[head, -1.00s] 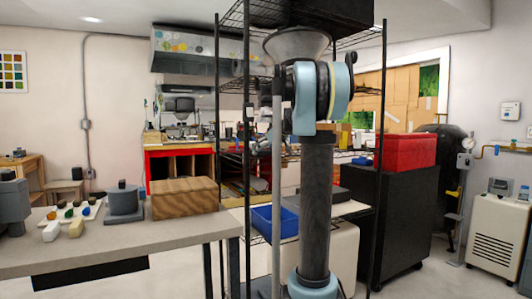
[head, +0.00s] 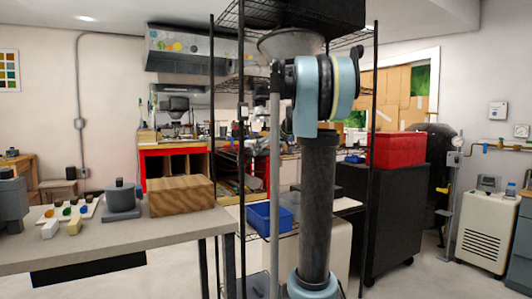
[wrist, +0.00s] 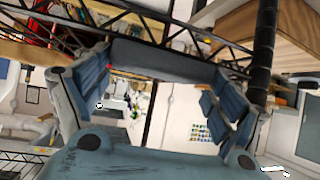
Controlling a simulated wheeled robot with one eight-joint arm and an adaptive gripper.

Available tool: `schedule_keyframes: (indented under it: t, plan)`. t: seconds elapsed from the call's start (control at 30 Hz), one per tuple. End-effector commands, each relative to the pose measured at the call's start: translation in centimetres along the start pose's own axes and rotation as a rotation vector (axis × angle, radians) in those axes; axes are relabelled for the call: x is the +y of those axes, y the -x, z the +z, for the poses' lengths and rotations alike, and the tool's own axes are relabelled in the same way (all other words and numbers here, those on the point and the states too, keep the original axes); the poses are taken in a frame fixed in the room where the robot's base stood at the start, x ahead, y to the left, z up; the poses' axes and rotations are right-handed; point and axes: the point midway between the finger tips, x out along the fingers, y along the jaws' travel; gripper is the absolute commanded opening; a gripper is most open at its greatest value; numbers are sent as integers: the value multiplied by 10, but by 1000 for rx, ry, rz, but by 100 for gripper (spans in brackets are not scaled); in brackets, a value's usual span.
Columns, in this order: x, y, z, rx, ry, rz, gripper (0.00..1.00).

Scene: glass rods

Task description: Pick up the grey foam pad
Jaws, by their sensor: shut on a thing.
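My gripper (wrist: 162,76) shows in the wrist view, with its two ribbed fingers apart on the left and right. A dark blue-grey bar, which looks like the grey foam pad (wrist: 160,57), spans between the fingertips, and the gripper is shut on it. The wrist view shows room and rack behind it, with no surface touching the pad. In the head view my arm stands upright at the middle right, and neither the gripper nor the pad can be made out.
A wire rack (head: 242,120) stands close to my arm. A blue bin (head: 262,217) and a red box (head: 397,150) are nearby.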

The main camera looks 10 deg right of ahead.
Motion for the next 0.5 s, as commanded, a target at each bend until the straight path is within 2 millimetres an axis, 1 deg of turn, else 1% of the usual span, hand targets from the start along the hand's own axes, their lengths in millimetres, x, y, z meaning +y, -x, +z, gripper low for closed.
schedule_keyframes:
  t: [0.03, 0.2, 0.23, 0.27, 0.5]
  plan:
    - [-2, 1, 7, -11, -2, -5, 64]
    - [1, 2, 8, -11, -5, -2, 64]
    - [2, 2, 8, -11, -6, -1, 93]
    - [2, 2, 9, -11, -6, -1, 100]
    - [4, 4, 8, -9, -8, 2, 100]
